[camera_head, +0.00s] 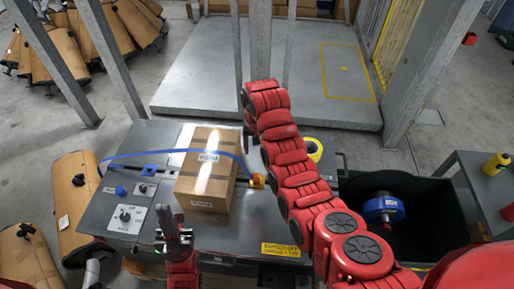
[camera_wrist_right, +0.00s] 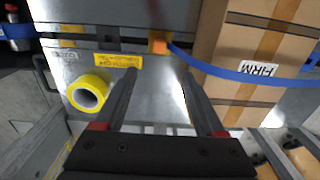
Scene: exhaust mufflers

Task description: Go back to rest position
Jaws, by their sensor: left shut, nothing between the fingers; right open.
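My left gripper (camera_head: 174,220) is low over the front of the grey strapping table (camera_head: 150,212). Its fingers are shut and empty, pointing up, left of the cardboard box (camera_head: 208,170). My right arm reaches up and away across the table, right of the box. In the head view its gripper is mostly hidden by the arm. In the right wrist view my right gripper (camera_wrist_right: 158,74) is open, with nothing between its fingers, above the tabletop. The box stands at the right of that view, with a blue strap (camera_wrist_right: 235,74) across it.
A yellow tape roll (camera_head: 314,149) lies on the table's right side. A dark bin (camera_head: 430,225) with a blue reel (camera_head: 383,209) stands to the right. Metal posts (camera_head: 107,60) rise behind the table. A grey platform (camera_head: 210,75) lies beyond.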

